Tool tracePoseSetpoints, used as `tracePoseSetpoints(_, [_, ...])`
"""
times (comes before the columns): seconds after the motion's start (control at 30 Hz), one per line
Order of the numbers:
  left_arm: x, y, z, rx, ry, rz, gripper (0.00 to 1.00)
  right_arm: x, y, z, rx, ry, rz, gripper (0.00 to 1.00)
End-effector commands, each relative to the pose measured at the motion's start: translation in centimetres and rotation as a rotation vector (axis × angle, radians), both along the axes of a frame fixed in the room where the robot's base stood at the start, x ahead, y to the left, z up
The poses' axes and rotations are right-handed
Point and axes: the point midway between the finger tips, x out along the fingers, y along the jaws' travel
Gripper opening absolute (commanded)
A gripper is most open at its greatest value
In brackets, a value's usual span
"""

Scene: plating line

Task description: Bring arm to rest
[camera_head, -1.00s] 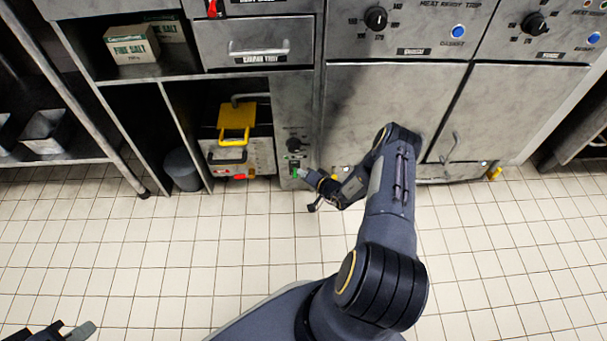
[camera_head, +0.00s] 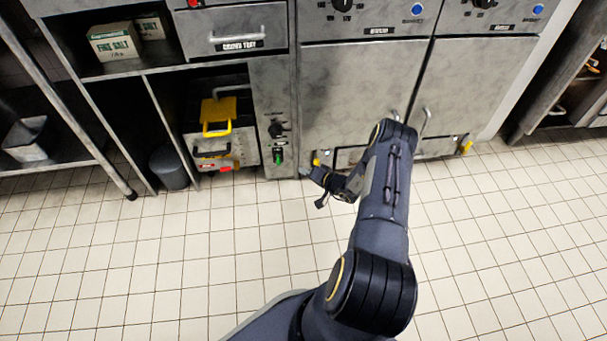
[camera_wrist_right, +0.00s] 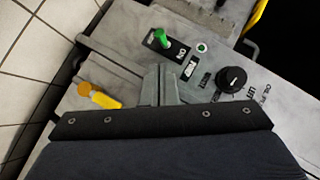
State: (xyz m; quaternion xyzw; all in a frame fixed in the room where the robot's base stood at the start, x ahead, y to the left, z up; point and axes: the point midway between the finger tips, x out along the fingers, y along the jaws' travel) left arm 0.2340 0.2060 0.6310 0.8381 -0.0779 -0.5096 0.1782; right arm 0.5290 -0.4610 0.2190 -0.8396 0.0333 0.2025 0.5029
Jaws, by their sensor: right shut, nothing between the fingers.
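My right arm reaches forward across the head view. Its gripper (camera_head: 308,174) is low in front of the steel cabinet, just right of a narrow panel with a green switch (camera_head: 278,156). In the right wrist view the fingers (camera_wrist_right: 161,70) are together and empty. The green switch (camera_wrist_right: 160,38) stands beyond the fingertips, next to an ON label, with a black knob (camera_wrist_right: 231,80) to its right. I cannot tell if the fingertips touch the panel. My left gripper is not in view.
Steel cabinet doors (camera_head: 355,95) stand behind the arm. A yellow-handled unit (camera_head: 218,112) sits in an open bay, with a grey bin (camera_head: 169,167) to its left. Yellow valve handles (camera_head: 466,146) show low on the right; another (camera_wrist_right: 98,96) is left of the fingers. The tiled floor (camera_head: 150,260) is clear.

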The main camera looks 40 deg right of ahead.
Motion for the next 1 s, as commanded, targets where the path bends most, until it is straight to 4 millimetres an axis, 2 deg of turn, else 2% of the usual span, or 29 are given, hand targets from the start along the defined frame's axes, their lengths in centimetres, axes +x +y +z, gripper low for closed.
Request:
tracePoseSetpoints(0.37, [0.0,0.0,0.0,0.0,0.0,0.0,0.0,0.0,0.0,0.0,0.0,0.0,0.0,0.0])
tracePoseSetpoints(0.47, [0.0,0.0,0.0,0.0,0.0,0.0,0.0,0.4,0.3,1.0,0.003,-0.006,0.017,0.0])
tracePoseSetpoints(0.57, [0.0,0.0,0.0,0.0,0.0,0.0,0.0,1.7,1.2,4.5,0.013,-0.02,0.079,0.0])
tracePoseSetpoints(0.67, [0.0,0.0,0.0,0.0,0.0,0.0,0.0,3.3,3.4,10.4,0.03,-0.034,0.191,0.0])
tracePoseSetpoints(0.7, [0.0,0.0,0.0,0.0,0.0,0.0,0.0,3.7,4.6,13.2,0.038,-0.034,0.246,0.0])
tracePoseSetpoints(0.77, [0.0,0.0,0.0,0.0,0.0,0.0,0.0,3.8,6.7,17.4,0.047,-0.026,0.33,0.0])
tracePoseSetpoints(0.8, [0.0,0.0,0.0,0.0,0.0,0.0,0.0,3.7,8.2,20.1,0.05,-0.016,0.385,0.0])
tracePoseSetpoints(0.87, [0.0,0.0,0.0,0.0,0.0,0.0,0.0,3.0,10.6,24.1,0.05,0.005,0.465,0.0])
tracePoseSetpoints(0.9, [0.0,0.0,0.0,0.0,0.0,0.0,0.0,2.3,12.2,26.6,0.046,0.023,0.517,0.0])
tracePoseSetpoints(1.0, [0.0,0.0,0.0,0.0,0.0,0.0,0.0,-0.6,16.2,32.3,0.024,0.081,0.634,0.0])
